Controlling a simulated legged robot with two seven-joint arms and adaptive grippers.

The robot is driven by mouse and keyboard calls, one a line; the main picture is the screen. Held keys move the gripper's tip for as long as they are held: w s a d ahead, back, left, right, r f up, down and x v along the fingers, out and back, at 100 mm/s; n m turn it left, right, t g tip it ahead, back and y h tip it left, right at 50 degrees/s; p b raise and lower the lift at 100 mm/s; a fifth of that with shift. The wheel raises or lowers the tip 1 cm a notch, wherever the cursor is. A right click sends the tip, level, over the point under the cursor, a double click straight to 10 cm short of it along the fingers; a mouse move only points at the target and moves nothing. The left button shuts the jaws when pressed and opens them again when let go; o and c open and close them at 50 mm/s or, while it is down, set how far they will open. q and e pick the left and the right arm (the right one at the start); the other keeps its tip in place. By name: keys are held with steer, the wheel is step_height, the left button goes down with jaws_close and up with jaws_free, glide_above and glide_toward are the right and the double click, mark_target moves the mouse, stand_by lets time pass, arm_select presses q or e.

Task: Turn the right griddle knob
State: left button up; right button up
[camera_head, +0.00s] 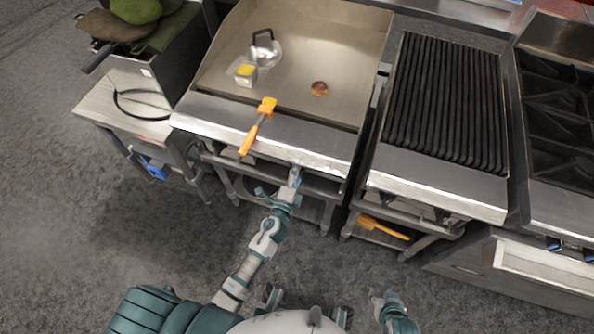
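The griddle (335,45) stands at the top centre with a steel front ledge. My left arm reaches up from the bottom, and my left gripper (294,178) is at the griddle's front face, just under the ledge on its right half. The right griddle knob cannot be made out; the gripper and the ledge cover that area. I cannot tell whether the fingers touch or grip it. Part of my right arm, with what looks like my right gripper (380,301), is low at the bottom right, away from the griddle. Its fingers are unclear.
An orange-handled spatula (258,126) lies across the ledge, left of my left gripper. A metal dome (265,50), a small tub (244,74) and a brown food piece (319,88) sit on the griddle. A ribbed grill (446,100) stands right. The floor in front is open.

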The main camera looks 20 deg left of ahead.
arm_select(q)
steer(key=shift+s+r, duration=0.1)
steer(key=shift+r, duration=0.05)
arm_select(e)
steer(key=shift+a, duration=0.1)
arm_select(q)
steer(key=s, duration=1.1)
steer(key=shift+s+a, duration=0.2)
steer(key=shift+s, duration=0.15)
